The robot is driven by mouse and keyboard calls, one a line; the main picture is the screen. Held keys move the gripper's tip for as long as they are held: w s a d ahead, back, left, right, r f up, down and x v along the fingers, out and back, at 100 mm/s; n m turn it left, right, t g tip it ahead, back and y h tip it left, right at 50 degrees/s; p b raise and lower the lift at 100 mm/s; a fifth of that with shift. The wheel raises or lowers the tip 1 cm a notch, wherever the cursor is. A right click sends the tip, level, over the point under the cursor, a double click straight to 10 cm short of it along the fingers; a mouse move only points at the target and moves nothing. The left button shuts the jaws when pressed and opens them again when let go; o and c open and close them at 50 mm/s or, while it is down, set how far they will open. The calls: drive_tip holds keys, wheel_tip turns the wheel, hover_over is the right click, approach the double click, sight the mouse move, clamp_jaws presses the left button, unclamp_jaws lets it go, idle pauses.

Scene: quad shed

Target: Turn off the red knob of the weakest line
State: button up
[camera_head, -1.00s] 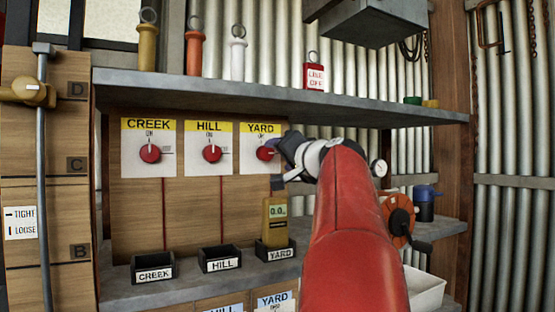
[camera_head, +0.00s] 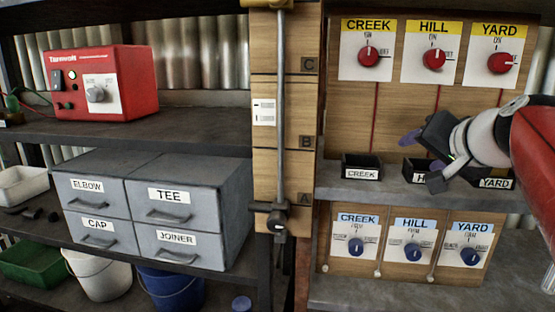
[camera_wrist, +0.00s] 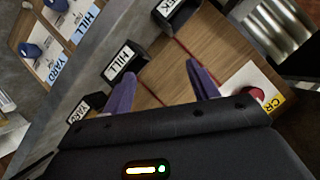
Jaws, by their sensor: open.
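Three red knobs sit on a wooden panel under yellow labels: CREEK (camera_head: 368,56), HILL (camera_head: 434,60) and YARD (camera_head: 500,63). The CREEK and HILL pointers look upright, at ON. The YARD pointer looks turned sideways to the right, but it is small. My gripper (camera_head: 422,160) is open and empty, in front of the HILL tray (camera_head: 412,170) and below the knobs. In the wrist view its purple fingers (camera_wrist: 161,68) are spread, with a red knob (camera_wrist: 256,95) right of them. No meter is visible; my arm covers the space above the YARD tray (camera_head: 495,184).
Blue knobs CREEK (camera_head: 356,246), HILL (camera_head: 412,252) and YARD (camera_head: 470,257) sit below the shelf. The CREEK tray (camera_head: 361,172) looks empty. A vertical rod (camera_head: 281,110) stands left of the panel. Grey drawers (camera_head: 155,210) and a red box (camera_head: 105,82) are further left.

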drive_tip(key=s+a+f+n+g, duration=0.2)
drive_tip(key=s+a+f, duration=0.2)
drive_tip(key=s+f, duration=0.2)
drive_tip(key=s+a+f+n+g+p, duration=0.1)
drive_tip(key=s+a+f, duration=0.4)
drive_tip(key=f, duration=0.5)
drive_tip(key=s+a+f+n+g+p, duration=0.1)
drive_tip(key=s+a+f+n+g, duration=0.3)
drive_tip(key=s+f, duration=0.3)
drive_tip(key=shift+s+a+f, duration=0.15)
drive_tip(key=shift+s+f, duration=0.15)
drive_tip(key=shift+f, duration=0.2)
